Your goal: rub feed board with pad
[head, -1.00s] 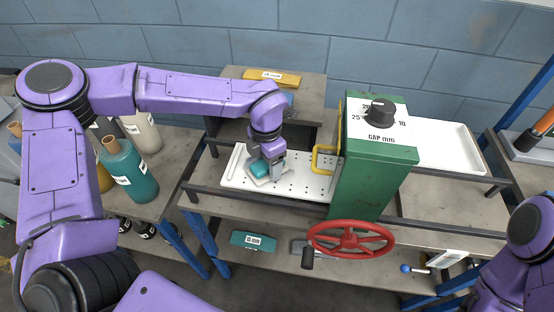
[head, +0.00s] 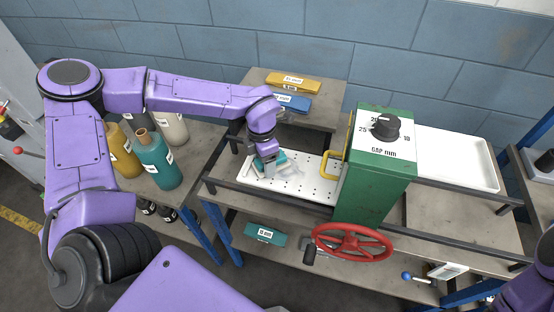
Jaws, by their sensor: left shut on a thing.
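The feed board (head: 318,188) is a white plate with rows of small holes, lying on dark rails to the left of a green machine. My left gripper (head: 270,164) is over the left half of the board, pointing down. It is shut on a teal pad (head: 281,158) with a pale underside, which is at the board's surface; I cannot tell whether it presses on it. The gripper partly hides the pad. My right arm shows only at the lower right edge, and its gripper is out of the picture.
The green machine (head: 376,190) has a gap dial (head: 385,127), a yellow handle (head: 331,164) and a red handwheel (head: 352,243). A white tray (head: 455,160) lies to its right. Labelled yellow (head: 287,82) and blue (head: 290,103) blocks sit behind.

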